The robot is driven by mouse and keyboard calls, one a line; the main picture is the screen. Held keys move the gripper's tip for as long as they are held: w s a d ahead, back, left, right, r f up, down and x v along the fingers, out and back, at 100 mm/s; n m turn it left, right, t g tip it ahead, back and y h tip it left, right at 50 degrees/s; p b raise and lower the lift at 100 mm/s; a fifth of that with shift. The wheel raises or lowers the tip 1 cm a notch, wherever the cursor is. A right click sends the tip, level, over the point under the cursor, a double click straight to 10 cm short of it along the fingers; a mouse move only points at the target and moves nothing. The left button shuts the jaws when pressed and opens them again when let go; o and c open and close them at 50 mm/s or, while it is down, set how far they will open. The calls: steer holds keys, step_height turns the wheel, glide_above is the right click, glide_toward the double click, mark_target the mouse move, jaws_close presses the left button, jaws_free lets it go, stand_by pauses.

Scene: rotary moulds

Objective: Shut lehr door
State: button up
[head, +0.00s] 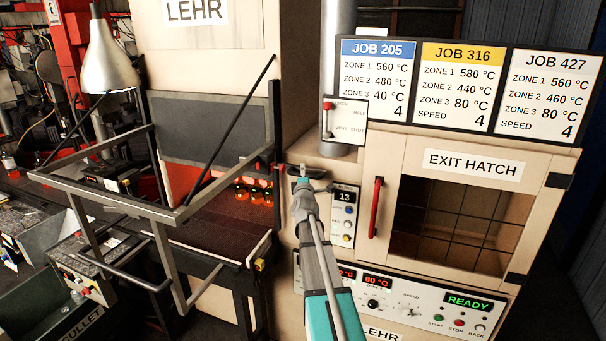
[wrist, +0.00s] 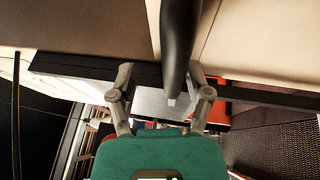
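The lehr (head: 215,62) is the cream machine at left. A dark grey door panel (head: 215,130) stands at its front above the loading opening, which is open below it; several orange glowing pieces (head: 252,191) show there. A black stay (head: 228,125) slants over the panel to a grey bar frame (head: 110,198) jutting forward. My gripper (head: 306,172) is right of the opening, by the black post. In the wrist view its fingers (wrist: 160,92) are apart, with a dark rod (wrist: 178,45) and a silver plate (wrist: 158,104) between them; I cannot tell if they touch.
The exit hatch (head: 458,210) with a red handle (head: 375,208) is shut at right. A control panel (head: 410,302) lies below it. A small lever box (head: 345,122) and job board (head: 460,85) are above. A lamp (head: 108,60) hangs at left.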

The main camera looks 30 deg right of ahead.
steer(key=b+v, duration=0.2)
steer(key=v, duration=1.2)
steer(key=shift+s+a, duration=0.15)
steer(key=shift+s, duration=0.15)
stand_by(1.4)
stand_by(0.5)
steer(key=w+a+f+m+g+y+b, duration=0.1)
steer(key=a+f+m+g+y, duration=0.15)
steer(key=a+f+y, duration=0.55)
steer(key=a+f+m+g+y+b, duration=0.1)
steer(key=a+f+g+y, duration=0.15)
steer(key=a+f, duration=0.75)
steer(key=s+a+f+m+g+b, duration=0.1)
steer(key=s+a+f+m+g, duration=0.2)
steer(key=s+a+g, duration=0.3)
steer(key=s+a+f+m+g, duration=0.4)
steer(key=s+a+m+g, duration=0.2)
steer(key=s+a, duration=0.3)
steer(key=s, duration=0.2)
steer(key=shift+s+a+b, duration=0.2)
steer(key=shift+s+b, duration=0.1)
steer(key=shift+b, duration=0.1)
steer(key=shift+d, duration=0.15)
